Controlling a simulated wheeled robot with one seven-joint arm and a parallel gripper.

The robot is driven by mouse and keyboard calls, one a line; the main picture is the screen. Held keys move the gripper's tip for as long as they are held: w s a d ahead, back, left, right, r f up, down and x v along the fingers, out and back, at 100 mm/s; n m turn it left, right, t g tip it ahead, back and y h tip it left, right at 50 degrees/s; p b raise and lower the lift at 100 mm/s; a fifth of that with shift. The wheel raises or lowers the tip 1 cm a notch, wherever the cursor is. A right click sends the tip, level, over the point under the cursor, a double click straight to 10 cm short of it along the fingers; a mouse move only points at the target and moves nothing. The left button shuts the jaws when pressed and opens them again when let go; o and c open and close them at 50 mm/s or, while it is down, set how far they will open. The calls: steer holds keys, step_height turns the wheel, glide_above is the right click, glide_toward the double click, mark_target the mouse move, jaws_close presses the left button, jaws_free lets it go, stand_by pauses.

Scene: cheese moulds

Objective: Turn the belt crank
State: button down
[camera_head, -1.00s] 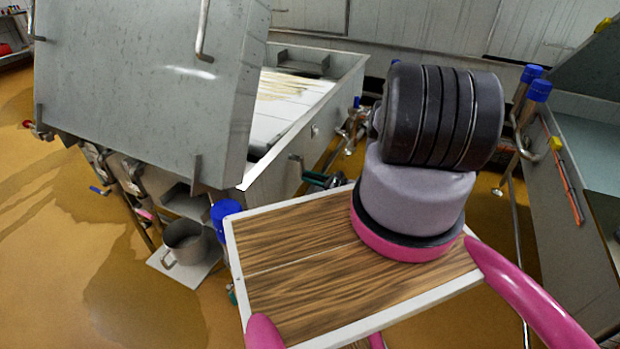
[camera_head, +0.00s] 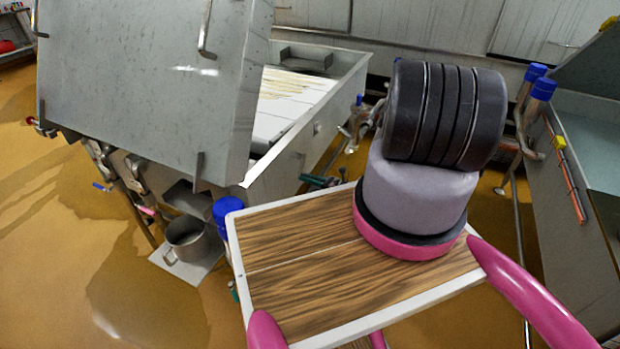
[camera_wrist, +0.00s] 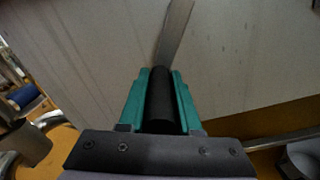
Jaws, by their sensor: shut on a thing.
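The belt crank's black grip (camera_wrist: 160,103) stands between my teal fingers in the wrist view. Its flat metal arm (camera_wrist: 174,32) runs up from the grip, against a grey steel wall. My gripper (camera_wrist: 161,76) is shut on the black grip, with one finger on each side. In the head view my gripper (camera_head: 321,181) is a small teal shape beside the long steel trough. The crank itself cannot be made out there. A white belt (camera_head: 285,108) with yellowish strips lies inside the trough.
The steel trough (camera_head: 338,95) extends toward the back wall. A large grey steel panel (camera_head: 140,90) stands at its near left. A metal pot (camera_head: 186,240) sits on a low plate beneath. A steel basin (camera_head: 590,150) is at the right. Wet yellow floor (camera_head: 60,270) lies open at the left.

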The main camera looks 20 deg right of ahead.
step_height(320, 180, up, 9)
steer(key=s+a+m, duration=0.2)
steer(key=s+m, duration=0.1)
steer(key=m, duration=1.2)
steer(key=w+d+r+m, duration=0.5)
steer(key=m, duration=0.9)
steer(key=shift+w+m, duration=0.3)
steer(key=shift+w, duration=0.05)
steer(key=shift+r, duration=0.1)
steer(key=c, duration=0.6)
jaws_free()
